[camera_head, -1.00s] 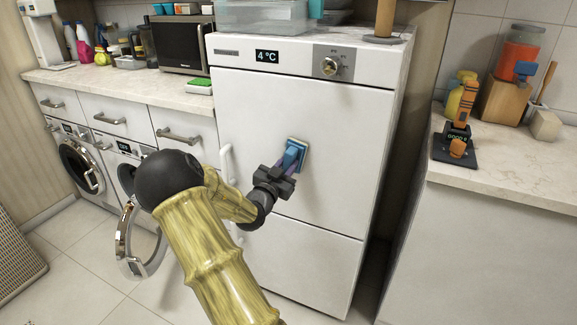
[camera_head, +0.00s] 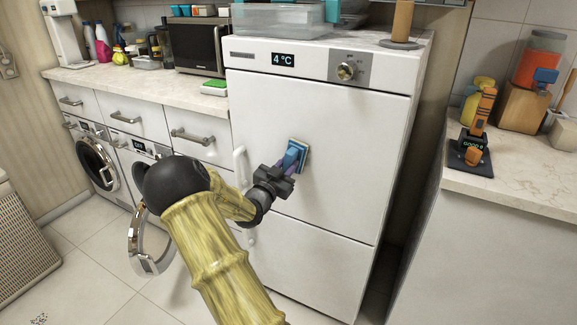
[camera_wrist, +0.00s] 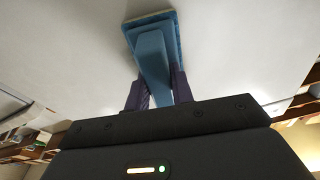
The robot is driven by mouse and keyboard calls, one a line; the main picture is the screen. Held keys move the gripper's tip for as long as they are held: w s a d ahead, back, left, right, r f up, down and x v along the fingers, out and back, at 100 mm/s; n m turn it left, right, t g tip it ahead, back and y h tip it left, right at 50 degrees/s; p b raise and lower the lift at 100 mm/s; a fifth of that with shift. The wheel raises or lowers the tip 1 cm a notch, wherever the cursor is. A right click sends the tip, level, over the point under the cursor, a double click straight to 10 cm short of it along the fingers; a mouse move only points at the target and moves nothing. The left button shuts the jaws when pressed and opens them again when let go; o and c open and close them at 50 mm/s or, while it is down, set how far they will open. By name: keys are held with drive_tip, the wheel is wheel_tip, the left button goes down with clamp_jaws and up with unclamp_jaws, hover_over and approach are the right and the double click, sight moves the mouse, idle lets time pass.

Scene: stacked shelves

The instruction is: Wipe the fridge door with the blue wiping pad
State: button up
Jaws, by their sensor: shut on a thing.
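My gripper (camera_head: 283,171) is shut on the handle of the blue wiping pad (camera_head: 299,153) in front of the white fridge door (camera_head: 350,150). The pad's flat face is turned to the door, at about mid height of the upper panel; it looks pressed against it, though a small gap cannot be ruled out. In the wrist view, the pad (camera_wrist: 151,21) is at the top centre, with its blue handle between my two purple fingers (camera_wrist: 155,92). The fridge door (camera_wrist: 240,55) fills much of the background there.
The fridge handle (camera_head: 240,165) is on the door's left edge. A washing machine with an open round door (camera_head: 146,240) stands left of the fridge, near my arm. A counter (camera_head: 520,180) is at the right. Tiled floor is free at the lower left.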

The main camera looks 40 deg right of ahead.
drive_tip(key=shift+d+r+p, duration=0.15)
drive_tip(key=shift+r+p, duration=0.5)
drive_tip(key=shift+r, duration=0.5)
drive_tip(key=shift+d, duration=0.1)
drive_tip(key=shift+s+d+f+b, duration=0.1)
drive_tip(key=shift+s+d+b, duration=0.15)
drive_tip(key=shift+s, duration=0.4)
drive_tip(key=shift+s+d+r+b, duration=0.1)
drive_tip(key=shift+s+d+b, duration=0.1)
drive_tip(key=shift+s, duration=0.4)
drive_tip(key=shift+s+d+f+b, duration=0.1)
drive_tip(key=shift+s+d+b, duration=0.15)
drive_tip(key=shift+s, duration=0.4)
drive_tip(key=shift+s+d+b, duration=0.35)
drive_tip(key=shift+s+b, duration=0.05)
drive_tip(key=shift+s, duration=0.5)
drive_tip(key=shift+s+d+b, duration=0.35)
drive_tip(key=shift+s, duration=0.55)
drive_tip(key=shift+s, duration=0.1)
drive_tip(key=shift+s+d+b, duration=0.4)
drive_tip(key=shift+s+d, duration=0.05)
drive_tip(key=shift+s, duration=0.45)
drive_tip(key=shift+s+d+b, duration=0.4)
drive_tip(key=shift+s, duration=0.45)
